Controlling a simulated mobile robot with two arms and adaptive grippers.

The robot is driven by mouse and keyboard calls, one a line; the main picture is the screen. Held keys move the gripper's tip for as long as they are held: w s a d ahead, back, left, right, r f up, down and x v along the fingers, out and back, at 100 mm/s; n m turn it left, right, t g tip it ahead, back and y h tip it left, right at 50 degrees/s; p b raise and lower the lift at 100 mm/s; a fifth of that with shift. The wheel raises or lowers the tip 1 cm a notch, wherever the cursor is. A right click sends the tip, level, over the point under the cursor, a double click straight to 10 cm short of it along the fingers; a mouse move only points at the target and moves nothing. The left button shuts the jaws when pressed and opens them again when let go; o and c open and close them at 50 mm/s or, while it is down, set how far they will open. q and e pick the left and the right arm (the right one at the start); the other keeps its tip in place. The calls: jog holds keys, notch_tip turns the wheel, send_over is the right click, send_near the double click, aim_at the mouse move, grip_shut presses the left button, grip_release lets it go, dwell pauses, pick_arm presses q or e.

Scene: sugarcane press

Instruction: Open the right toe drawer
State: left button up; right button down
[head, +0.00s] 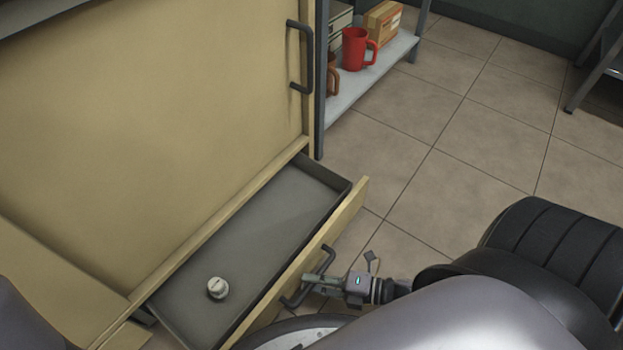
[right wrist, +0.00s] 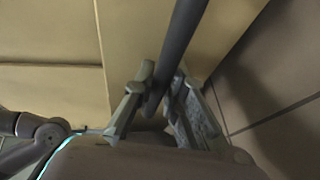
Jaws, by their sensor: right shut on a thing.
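The right toe drawer (head: 262,232) stands pulled out at the foot of the tan cabinet (head: 150,110). Its grey inside shows, with a small white round object (head: 217,288) lying on its floor near the front left. My right gripper (head: 318,281) is at the drawer's front, shut on the dark drawer handle (head: 327,257). In the right wrist view the handle bar (right wrist: 178,50) runs between the two fingers (right wrist: 152,98). My left gripper is not in view.
A dark vertical handle (head: 302,58) sits on the cabinet door above. A metal shelf (head: 378,76) beside the cabinet holds a red mug (head: 356,49) and a cardboard box (head: 383,23). A dark stepped frame (head: 598,60) stands at top right.

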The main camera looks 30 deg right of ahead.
jog(key=c, duration=1.6)
grip_release()
jog(key=v, duration=1.2)
